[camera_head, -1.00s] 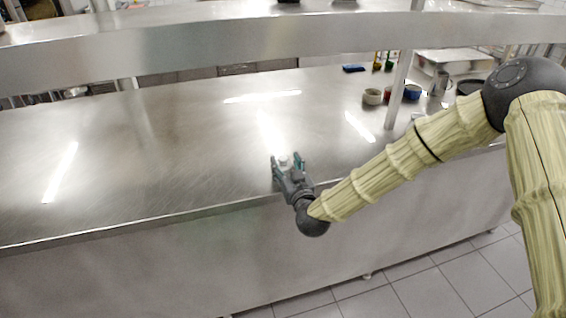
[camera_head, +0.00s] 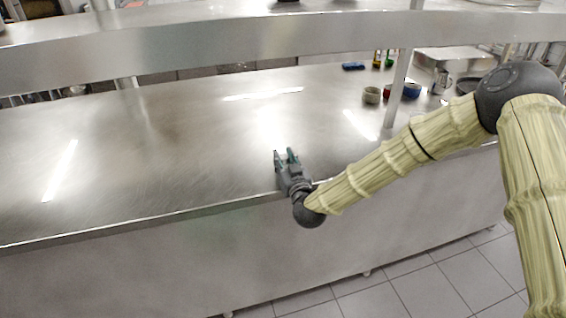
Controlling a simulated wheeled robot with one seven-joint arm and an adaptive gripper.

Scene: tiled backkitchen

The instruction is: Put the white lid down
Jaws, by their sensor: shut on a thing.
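My gripper (camera_head: 286,157) is over the front edge of the steel counter (camera_head: 180,140), near its middle, with its fingers pointing away from me. The fingers are close together and shut on the white lid. The lid itself is small and almost wholly hidden between the fingers, so its tilt cannot be made out. I cannot tell whether it touches the counter top.
A steel shelf (camera_head: 250,38) runs above the counter, held by a post (camera_head: 396,92) at the right. Small bowls (camera_head: 372,95), a metal jug (camera_head: 440,82) and a dark pan (camera_head: 468,86) stand at the back right. The counter's left and middle are clear.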

